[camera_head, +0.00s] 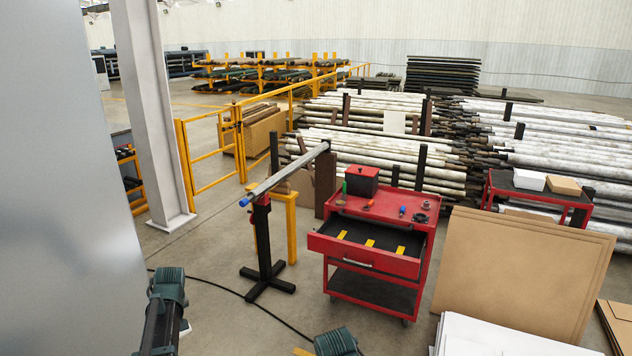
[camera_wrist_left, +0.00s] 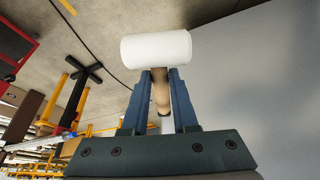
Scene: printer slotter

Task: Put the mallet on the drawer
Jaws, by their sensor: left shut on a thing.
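The mallet has a white cylindrical head (camera_wrist_left: 156,49) and a tan handle (camera_wrist_left: 161,92). In the left wrist view my left gripper (camera_wrist_left: 160,76) is shut on the handle, with the head just beyond the blue fingertips. In the head view my left gripper (camera_head: 168,285) is low at the left, and a small white part of the mallet (camera_head: 185,327) shows beside it. The drawer (camera_head: 343,236) of the red cart is pulled open, well to the right of my left gripper. My right gripper (camera_head: 335,342) is at the bottom edge, its fingers hidden.
The red cart (camera_head: 430,230) carries a red box (camera_head: 362,180) and small tools on top. Several yellow pieces (camera_head: 370,243) lie in the drawer. A black stand (camera_head: 265,250) holding a long bar is left of the cart. Cardboard sheets (camera_head: 525,270) lean at right.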

